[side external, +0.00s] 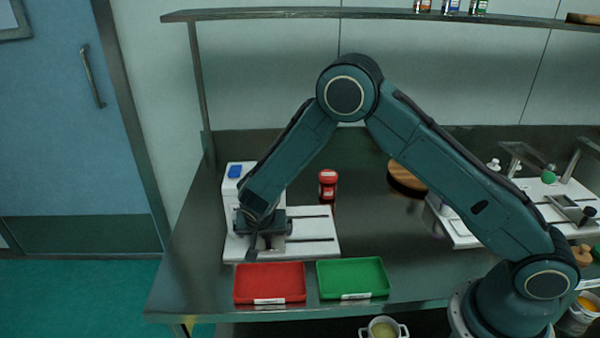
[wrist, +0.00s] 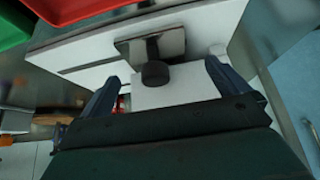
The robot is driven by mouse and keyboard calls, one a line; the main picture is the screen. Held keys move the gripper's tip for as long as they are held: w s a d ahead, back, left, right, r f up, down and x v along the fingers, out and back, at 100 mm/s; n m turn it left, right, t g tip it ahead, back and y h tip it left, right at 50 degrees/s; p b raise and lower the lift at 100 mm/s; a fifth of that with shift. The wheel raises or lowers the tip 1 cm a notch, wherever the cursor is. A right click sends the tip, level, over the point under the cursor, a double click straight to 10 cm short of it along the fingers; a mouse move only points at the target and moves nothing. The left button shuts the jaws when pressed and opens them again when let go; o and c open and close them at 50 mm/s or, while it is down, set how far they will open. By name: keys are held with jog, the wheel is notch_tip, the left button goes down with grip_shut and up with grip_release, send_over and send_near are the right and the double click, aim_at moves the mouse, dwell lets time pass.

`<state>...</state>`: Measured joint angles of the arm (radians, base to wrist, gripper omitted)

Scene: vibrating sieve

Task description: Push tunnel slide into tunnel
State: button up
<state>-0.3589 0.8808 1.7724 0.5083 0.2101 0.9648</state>
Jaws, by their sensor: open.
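A white machine with a blue button on its tower (side external: 234,172) stands at the left of the steel table. Its flat white base (side external: 318,246) has dark rails running right. My gripper (side external: 262,236) is low over the left part of this base and hides much of it. In the wrist view my gripper (wrist: 162,72) is open, its two fingers apart. A metal plate with a round black knob (wrist: 155,73) shows between and just past the fingers, beside a white block (wrist: 178,90). The plate looks like the slide. I cannot tell whether a finger touches it, and the tunnel opening is not clear.
A red tray (side external: 270,283) and a green tray (side external: 352,278) lie in front of the machine. Another white device (side external: 460,236) is at the right. The table between the two machines is mostly clear.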

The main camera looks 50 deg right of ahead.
jog(key=v, duration=0.6)
jog(key=shift+r, duration=0.2)
dwell(0.5)
jog(key=s+d+r+n+y, duration=0.1)
jog(key=s+d+r+n, duration=0.15)
jog(key=s+r, duration=0.55)
jog(key=s+d+r+n+y, duration=0.15)
jog(key=s+d+r, duration=0.3)
jog(key=r, duration=0.65)
jog(key=s+r+n+y, duration=0.1)
jog(key=s+r+n, duration=0.1)
jog(key=s, duration=0.8)
jog(key=s+d+r+n+t+y, duration=0.1)
jog(key=s+r+n, duration=0.2)
jog(key=s, duration=0.7)
jog(key=shift+d+r, duration=0.25)
jog(key=shift+d, duration=0.05)
